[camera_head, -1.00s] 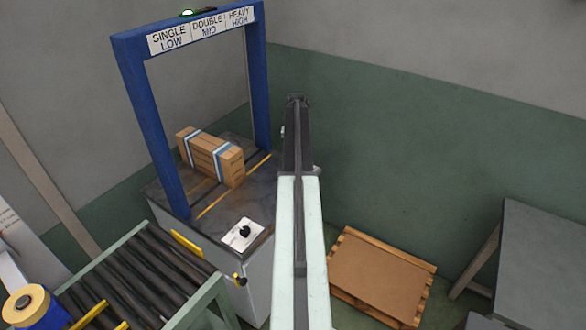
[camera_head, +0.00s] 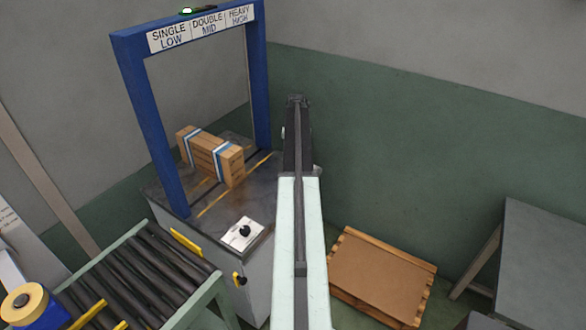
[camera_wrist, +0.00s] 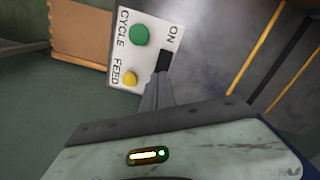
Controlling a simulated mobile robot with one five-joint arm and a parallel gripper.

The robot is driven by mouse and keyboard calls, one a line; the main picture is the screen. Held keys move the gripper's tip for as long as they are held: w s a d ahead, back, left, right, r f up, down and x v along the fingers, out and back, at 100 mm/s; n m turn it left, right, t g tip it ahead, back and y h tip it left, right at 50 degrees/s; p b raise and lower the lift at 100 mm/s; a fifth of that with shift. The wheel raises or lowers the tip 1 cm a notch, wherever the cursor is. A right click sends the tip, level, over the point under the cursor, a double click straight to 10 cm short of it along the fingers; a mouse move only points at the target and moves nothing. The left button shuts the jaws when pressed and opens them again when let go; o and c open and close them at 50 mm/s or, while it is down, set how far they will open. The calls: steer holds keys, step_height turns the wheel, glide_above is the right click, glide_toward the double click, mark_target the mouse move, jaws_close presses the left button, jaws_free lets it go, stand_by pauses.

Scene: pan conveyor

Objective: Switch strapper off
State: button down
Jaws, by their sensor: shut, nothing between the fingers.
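The strapper is a blue arch (camera_head: 148,120) over a dark table top (camera_head: 250,197), with a lit green lamp (camera_head: 189,12) on the arch. In the wrist view a white control panel (camera_wrist: 116,55) carries a green CYCLE button (camera_wrist: 139,34), a yellow FEED button (camera_wrist: 130,79) and a black switch (camera_wrist: 164,58) beside the word ON. My gripper (camera_wrist: 156,92) is shut and empty, its tips just below the black switch in the picture. Whether they touch it I cannot tell. My arm hides the gripper and that panel in the head view.
A carton (camera_head: 210,157) with white-blue straps stands under the arch. A white plate with a black knob (camera_head: 244,231) sits on the table's front corner. A roller conveyor (camera_head: 140,275) is at lower left, a pallet (camera_head: 383,276) on the floor, a grey table (camera_head: 550,260) at right.

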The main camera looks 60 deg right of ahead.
steer(key=shift+f+b, duration=0.55)
steer(key=shift+f, duration=0.05)
steer(key=shift+r, duration=0.1)
step_height(320, 180, up, 7)
steer(key=p, duration=0.7)
stand_by(0.5)
